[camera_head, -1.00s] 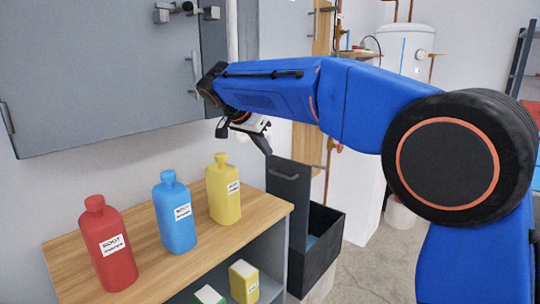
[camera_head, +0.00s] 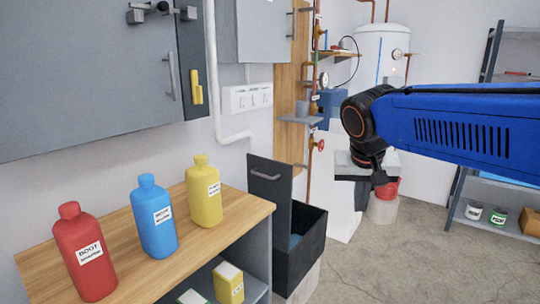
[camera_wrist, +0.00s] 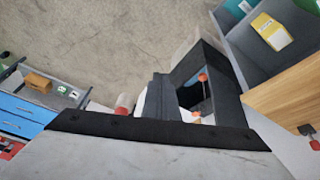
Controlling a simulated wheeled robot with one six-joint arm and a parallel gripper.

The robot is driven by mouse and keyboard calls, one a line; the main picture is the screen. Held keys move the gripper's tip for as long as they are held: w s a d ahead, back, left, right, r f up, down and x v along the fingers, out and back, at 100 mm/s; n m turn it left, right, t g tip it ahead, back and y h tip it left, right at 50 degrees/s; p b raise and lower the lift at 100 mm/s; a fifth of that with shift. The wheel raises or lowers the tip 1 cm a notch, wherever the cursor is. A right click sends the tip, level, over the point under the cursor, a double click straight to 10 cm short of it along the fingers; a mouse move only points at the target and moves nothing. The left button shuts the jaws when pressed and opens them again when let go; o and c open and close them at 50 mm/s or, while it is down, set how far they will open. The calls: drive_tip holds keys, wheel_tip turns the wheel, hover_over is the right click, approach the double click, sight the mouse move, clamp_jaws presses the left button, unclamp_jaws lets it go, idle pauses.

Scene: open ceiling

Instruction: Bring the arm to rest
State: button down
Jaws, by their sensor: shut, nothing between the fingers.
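My arm reaches in from the right in the head view, with blue links and a black wrist. My gripper (camera_head: 378,178) is at its end, dark, pointing downward, shut and empty. It hangs in the air in front of the white tank's side of the room, to the right of the wooden-topped shelf (camera_head: 108,253) and apart from it. In the wrist view a wide dark bar and a grey surface fill the bottom; I cannot make out the fingertips there.
Red (camera_head: 85,252), blue (camera_head: 153,218) and yellow (camera_head: 204,192) bottles stand on the shelf. A black open bin (camera_head: 305,255) is beside it. Grey cabinets (camera_head: 85,75) hang above. A shelving rack (camera_head: 490,190) stands at the right. Floor between is clear.

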drive_tip(key=s+d+f+n+y, duration=0.1)
drive_tip(key=s+d+f, duration=0.2)
drive_tip(key=s+f, duration=0.4)
drive_tip(key=s+d+f+n, duration=0.1)
drive_tip(key=s+d+f, duration=0.3)
drive_tip(key=s+f, duration=0.3)
drive_tip(key=s, duration=0.5)
drive_tip(key=shift+s+f+n+t+y, duration=0.25)
drive_tip(key=shift+f+n+t+y, duration=0.05)
drive_tip(key=shift+f+y, duration=0.1)
